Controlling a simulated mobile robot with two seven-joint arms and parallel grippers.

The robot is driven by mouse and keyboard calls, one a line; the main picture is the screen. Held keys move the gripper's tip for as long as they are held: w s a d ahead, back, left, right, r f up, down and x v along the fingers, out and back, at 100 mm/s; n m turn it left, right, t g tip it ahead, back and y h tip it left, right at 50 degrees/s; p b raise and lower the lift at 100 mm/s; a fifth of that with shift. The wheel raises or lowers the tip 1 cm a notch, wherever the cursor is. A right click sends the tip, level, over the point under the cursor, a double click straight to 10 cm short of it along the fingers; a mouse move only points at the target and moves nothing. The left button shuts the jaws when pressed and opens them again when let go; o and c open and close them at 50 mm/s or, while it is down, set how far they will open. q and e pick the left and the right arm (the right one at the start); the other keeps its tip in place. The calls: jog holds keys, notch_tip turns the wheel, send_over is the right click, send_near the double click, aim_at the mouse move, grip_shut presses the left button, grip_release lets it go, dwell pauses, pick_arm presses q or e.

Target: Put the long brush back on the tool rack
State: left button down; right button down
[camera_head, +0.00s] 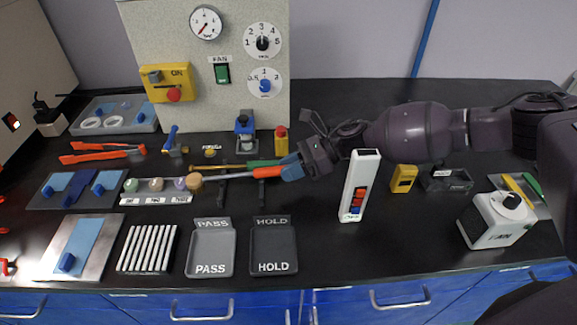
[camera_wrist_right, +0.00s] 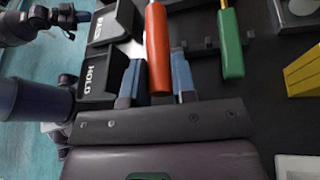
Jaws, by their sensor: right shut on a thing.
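The long brush has an orange handle (camera_head: 268,173), a thin metal shaft and a round tan head (camera_head: 195,182) at its left end. My right gripper (camera_head: 290,167) is shut on the handle; the wrist view shows the orange handle (camera_wrist_right: 158,50) between its blue fingers (camera_wrist_right: 158,82). The brush lies nearly level, its head by the right end of the sample strip. The dark tool rack (camera_wrist_right: 208,46) shows beside the handle in the wrist view, with a green-handled tool (camera_wrist_right: 231,45) at it. Dark parts (camera_wrist_right: 62,18) at the wrist view's upper left may be my left gripper; its jaws are unclear.
The PASS tray (camera_head: 210,262) and HOLD tray (camera_head: 273,262) lie in front of the brush. A white upright device (camera_head: 352,205) and a yellow block (camera_head: 403,178) stand to the right. The grey machine (camera_head: 215,110) stands behind. A sample strip (camera_head: 155,199) lies left.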

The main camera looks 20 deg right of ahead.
aim_at(289, 192)
notch_tip(289, 192, down, 3)
jog(key=shift+r+b, duration=0.1)
jog(key=shift+b, duration=0.35)
jog(key=shift+f, duration=0.55)
jog(key=shift+f+b, duration=0.45)
jog(key=shift+f, duration=0.15)
grip_release()
